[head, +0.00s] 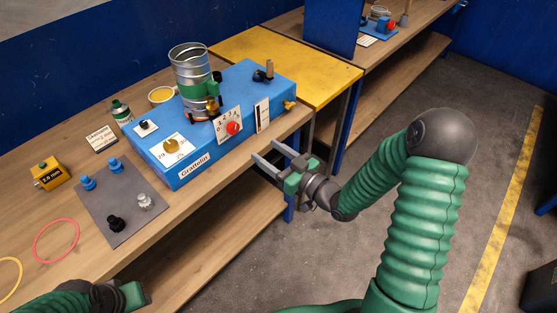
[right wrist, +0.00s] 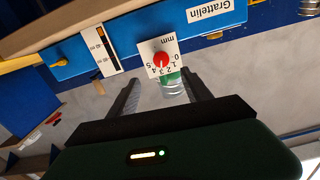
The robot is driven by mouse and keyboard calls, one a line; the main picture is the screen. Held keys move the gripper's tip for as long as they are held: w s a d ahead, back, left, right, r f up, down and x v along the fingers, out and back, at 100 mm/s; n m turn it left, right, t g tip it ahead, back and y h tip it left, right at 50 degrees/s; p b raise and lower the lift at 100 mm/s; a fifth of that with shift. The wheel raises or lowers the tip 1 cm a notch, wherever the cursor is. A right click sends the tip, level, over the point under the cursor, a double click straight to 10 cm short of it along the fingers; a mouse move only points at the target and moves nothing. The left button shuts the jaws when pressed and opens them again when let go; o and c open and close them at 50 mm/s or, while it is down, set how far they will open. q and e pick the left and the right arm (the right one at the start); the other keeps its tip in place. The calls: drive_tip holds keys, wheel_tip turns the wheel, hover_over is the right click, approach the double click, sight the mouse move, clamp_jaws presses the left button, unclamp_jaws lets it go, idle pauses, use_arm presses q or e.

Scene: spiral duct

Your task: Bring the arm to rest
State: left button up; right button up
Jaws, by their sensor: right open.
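My right gripper (head: 262,149) is open and empty. Its two parallel fingers point at the front of the blue Grattelin box (head: 200,157), apart from it, just off the bench's front edge. In the right wrist view its fingers (right wrist: 160,86) stand wide apart below the box front (right wrist: 207,18) and its red-knobbed dial plate (right wrist: 161,57). The metal duct (head: 187,62) with a green band stands upright on the box.
The wooden bench (head: 60,218) holds a grey plate (head: 130,211) with knobs, a yellow block (head: 50,175), a red ring (head: 56,240) and a green-capped jar (head: 121,112). A yellow table (head: 290,62) adjoins it. The floor (head: 345,235) at right is clear around my arm.

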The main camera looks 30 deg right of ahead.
drive_tip(key=v, duration=0.3)
drive_tip(key=shift+s+d, duration=0.15)
drive_tip(key=shift+s, duration=0.25)
wheel_tip(320, 180, down, 9)
drive_tip(key=s+g+h, duration=0.3)
drive_tip(key=g+h, duration=0.3)
drive_tip(key=g, duration=0.2)
drive_tip(key=s+a+m+g, duration=0.3)
drive_tip(key=s+a+g, duration=0.2)
drive_tip(key=s, duration=0.7)
drive_tip(key=shift+s+a+g, duration=0.15)
drive_tip(key=shift+s+g, duration=0.1)
drive_tip(key=shift+g, duration=0.45)
